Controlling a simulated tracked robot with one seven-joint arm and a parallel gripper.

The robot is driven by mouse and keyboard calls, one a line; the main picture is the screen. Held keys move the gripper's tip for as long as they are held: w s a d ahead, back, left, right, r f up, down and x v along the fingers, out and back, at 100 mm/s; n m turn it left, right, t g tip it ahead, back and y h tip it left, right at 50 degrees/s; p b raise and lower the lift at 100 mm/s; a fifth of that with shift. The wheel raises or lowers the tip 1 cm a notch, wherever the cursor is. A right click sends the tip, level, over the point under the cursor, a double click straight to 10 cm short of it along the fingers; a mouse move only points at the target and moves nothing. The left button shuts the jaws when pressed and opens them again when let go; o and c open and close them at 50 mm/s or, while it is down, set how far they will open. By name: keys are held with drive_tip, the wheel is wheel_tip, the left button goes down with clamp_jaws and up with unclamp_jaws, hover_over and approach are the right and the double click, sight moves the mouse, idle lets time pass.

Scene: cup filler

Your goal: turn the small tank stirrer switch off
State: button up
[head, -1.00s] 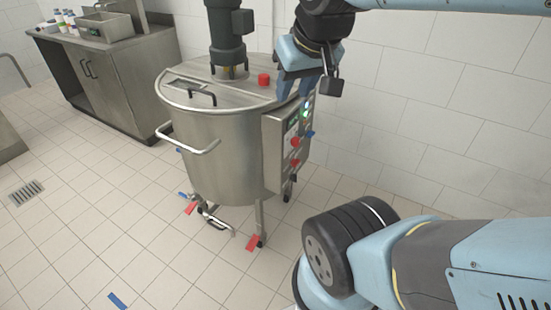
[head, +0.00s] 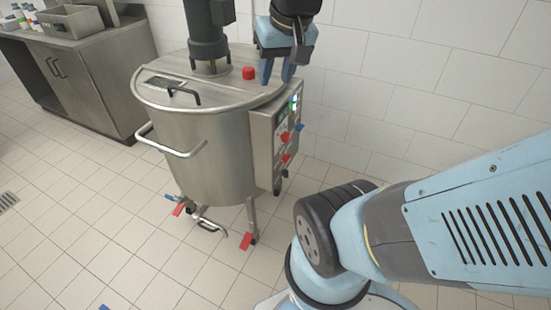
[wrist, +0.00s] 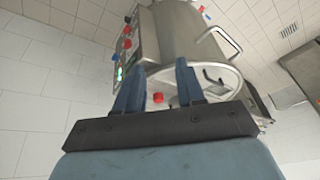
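The small tank (head: 215,150) is a steel vessel with a motor on its lid. Its control box (head: 277,140) is on the right side, with red knobs (head: 285,137), a blue knob and lit green indicators (head: 295,103). I cannot tell which of these is the stirrer switch. My gripper (head: 277,80) is above the box's upper edge, beside the lid. In the wrist view its two blue fingers (wrist: 158,92) are apart with nothing between them. The tank (wrist: 185,35) is upside down there, with the control box (wrist: 128,50) beyond the left finger.
A steel handle (head: 178,150) sticks out at the tank's left. A cabinet (head: 80,70) with a tray and bottles stands at the back left. The tiled floor around is mostly clear.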

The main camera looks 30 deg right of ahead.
drive_tip(key=w+d+f+m+g+y, duration=0.1)
drive_tip(key=w+d+f+m+y, duration=0.2)
drive_tip(key=w+d+f, duration=0.4)
drive_tip(key=w+d+f+m+g+y, duration=0.2)
drive_tip(key=w+d+f+m+y, duration=0.15)
drive_tip(key=f, duration=0.55)
drive_tip(key=w+d+f+m+g+y, duration=0.1)
drive_tip(key=w+d+f+m+y, duration=0.1)
drive_tip(key=w+d+f+m, duration=0.5)
drive_tip(key=s+d+f+m+t+y, duration=0.1)
drive_tip(key=d+f+m+t+y, duration=0.15)
drive_tip(key=f, duration=0.75)
drive_tip(key=d+f+m+t+y, duration=0.1)
drive_tip(key=d+f+t+y, duration=0.15)
drive_tip(key=f, duration=0.75)
drive_tip(key=m+t+h, duration=0.3)
drive_tip(key=m+t, duration=0.6)
drive_tip(key=m, duration=0.1)
approach(286, 174)
drive_tip(key=x, duration=0.8)
drive_tip(key=shift+w+f, duration=0.15)
drive_tip(key=shift+w, duration=0.2)
drive_tip(key=shift+d, duration=0.1)
clamp_jaws()
